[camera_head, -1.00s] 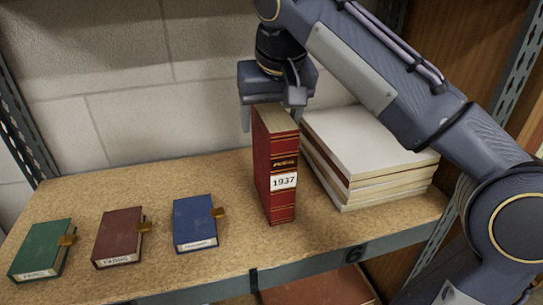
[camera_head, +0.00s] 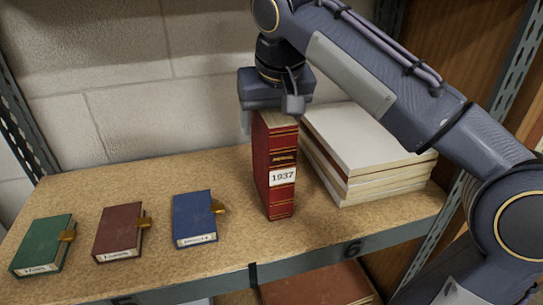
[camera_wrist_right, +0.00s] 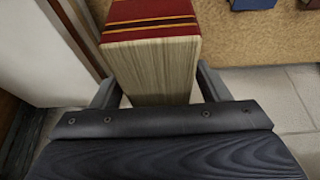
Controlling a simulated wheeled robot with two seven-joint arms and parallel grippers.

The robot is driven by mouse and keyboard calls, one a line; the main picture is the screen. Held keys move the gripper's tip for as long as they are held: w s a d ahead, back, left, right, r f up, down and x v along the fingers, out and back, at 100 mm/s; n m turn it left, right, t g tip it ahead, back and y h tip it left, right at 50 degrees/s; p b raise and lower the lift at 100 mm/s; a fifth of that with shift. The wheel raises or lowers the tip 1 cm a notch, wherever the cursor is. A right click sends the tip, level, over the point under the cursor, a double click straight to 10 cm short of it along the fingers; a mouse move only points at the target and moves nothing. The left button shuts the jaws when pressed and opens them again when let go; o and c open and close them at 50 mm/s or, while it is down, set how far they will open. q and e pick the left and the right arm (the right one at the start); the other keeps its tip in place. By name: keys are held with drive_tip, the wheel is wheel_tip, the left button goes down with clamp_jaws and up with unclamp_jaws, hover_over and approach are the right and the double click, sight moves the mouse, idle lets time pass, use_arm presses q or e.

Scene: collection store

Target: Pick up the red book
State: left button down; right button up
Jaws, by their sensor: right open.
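The red book (camera_head: 275,172) stands upright on the shelf board, its spine labelled 1937 facing me. My right gripper (camera_head: 270,112) is above its top, pointing down, with the fingers on either side of the book's upper end. In the right wrist view, the open fingers (camera_wrist_right: 157,92) straddle the top of the red book (camera_wrist_right: 150,58), with small gaps visible. A small dark red book (camera_head: 119,231) with a brass clasp lies flat to the left. My left gripper is not in view.
A stack of pale books (camera_head: 370,155) lies close on the right of the red book. A blue book (camera_head: 194,217) and a green book (camera_head: 42,245) lie on the shelf (camera_head: 150,180) at left. A wall stands behind; the metal shelf edge (camera_head: 300,262) runs in front.

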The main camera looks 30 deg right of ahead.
clamp_jaws()
idle(0.4)
